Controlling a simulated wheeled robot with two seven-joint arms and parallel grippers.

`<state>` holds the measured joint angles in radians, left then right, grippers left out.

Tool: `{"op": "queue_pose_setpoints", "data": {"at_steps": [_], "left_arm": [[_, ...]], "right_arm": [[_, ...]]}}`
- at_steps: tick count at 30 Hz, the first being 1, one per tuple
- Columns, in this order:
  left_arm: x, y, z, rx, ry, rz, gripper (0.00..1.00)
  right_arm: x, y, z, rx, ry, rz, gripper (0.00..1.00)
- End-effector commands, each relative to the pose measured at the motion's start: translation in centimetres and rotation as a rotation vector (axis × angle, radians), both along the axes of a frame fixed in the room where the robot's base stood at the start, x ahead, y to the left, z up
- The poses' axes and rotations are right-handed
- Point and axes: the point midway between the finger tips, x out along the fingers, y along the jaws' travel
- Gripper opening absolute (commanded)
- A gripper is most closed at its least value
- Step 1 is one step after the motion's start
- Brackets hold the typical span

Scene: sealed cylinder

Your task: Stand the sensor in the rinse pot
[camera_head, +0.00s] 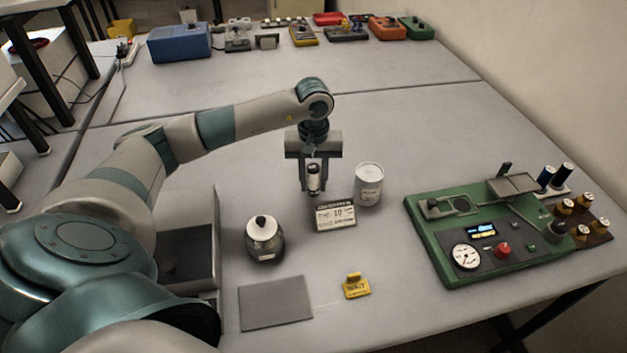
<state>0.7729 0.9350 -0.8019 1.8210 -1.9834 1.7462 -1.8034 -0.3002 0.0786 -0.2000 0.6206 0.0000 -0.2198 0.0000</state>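My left gripper (314,186) points down over the middle of the table. Its fingers are on either side of a small upright black-and-white cylinder (314,178), which looks like the sensor, and appear closed on it. A white can-like pot (369,186) with printing on its side stands just right of the gripper. It looks like the rinse pot, but its print is too small to read surely. A dark round jar (264,243) with a pale lid and black knob stands nearer, to the left. My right gripper is out of view.
A small printed sign (335,216) stands before the gripper and pot. A grey box (190,250) is at left, a green instrument panel (490,262) at right.

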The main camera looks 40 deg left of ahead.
Motion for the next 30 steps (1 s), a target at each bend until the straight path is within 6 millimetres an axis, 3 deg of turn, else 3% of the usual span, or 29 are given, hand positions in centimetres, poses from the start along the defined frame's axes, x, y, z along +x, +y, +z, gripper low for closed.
{"op": "queue_pose_setpoints", "data": {"at_steps": [17,23,30], "left_arm": [[0.1,0.0,0.6,-0.001,-0.002,0.000,0.43],[0.1,0.0,2.8,0.001,-0.006,0.000,0.43],[0.2,0.0,6.8,0.000,-0.006,0.000,0.43]], "right_arm": [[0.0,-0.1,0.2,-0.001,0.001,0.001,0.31],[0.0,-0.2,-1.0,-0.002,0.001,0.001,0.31],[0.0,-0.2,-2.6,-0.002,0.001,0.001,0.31]]}}
